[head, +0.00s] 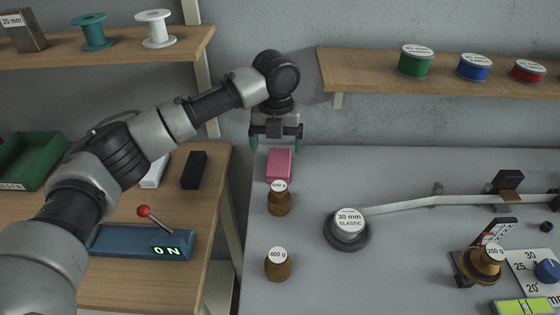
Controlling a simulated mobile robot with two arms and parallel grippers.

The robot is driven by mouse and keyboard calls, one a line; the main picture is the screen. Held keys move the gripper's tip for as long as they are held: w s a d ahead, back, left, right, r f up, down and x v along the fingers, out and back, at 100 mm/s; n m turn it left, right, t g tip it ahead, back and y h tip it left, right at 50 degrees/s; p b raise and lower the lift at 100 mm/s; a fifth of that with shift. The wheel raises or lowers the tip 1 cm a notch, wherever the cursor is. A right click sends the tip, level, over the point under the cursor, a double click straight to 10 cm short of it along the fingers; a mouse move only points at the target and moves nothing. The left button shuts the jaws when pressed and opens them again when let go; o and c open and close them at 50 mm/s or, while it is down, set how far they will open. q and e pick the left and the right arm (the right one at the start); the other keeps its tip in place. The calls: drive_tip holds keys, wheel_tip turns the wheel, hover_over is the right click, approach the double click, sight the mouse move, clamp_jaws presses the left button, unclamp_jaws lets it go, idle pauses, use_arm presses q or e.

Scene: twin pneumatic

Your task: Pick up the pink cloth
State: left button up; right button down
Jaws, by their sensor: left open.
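The pink cloth (279,166) looks like a small folded block. It lies near the back left of the grey table, just behind a brass weight marked 600 g (279,200). My left gripper (275,143) is open, with green-tipped fingers pointing down. In the head view it appears above and slightly behind the cloth, with fingers spread to either side. I cannot tell whether the fingers touch the cloth. My right gripper is not in view.
A 400 g weight (278,264) stands at the table's front left. An elastic spool (348,228) feeds a white band rightward. A 200 g weight (486,262) sits on a device at right. A wooden bench holds a blue lever box (143,243) reading ON. Shelves (440,75) hang above.

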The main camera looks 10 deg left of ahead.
sight(279, 162)
use_arm(q)
drive_tip(key=f, duration=0.6)
drive_tip(key=shift+w+d+f, duration=0.2)
drive_tip(key=shift+w+f, duration=0.15)
drive_tip(key=shift+w, duration=0.05)
drive_tip(key=c, duration=1)
drive_tip(key=shift+s+r, duration=0.1)
drive_tip(key=shift+s+r, duration=0.15)
wheel_tip(279, 162, up, 12)
drive_tip(key=s+d, duration=0.2)
drive_tip(key=s, duration=0.7)
drive_tip(key=s+d+f+b, duration=0.1)
drive_tip(key=s+d, duration=0.1)
drive_tip(key=s, duration=0.8)
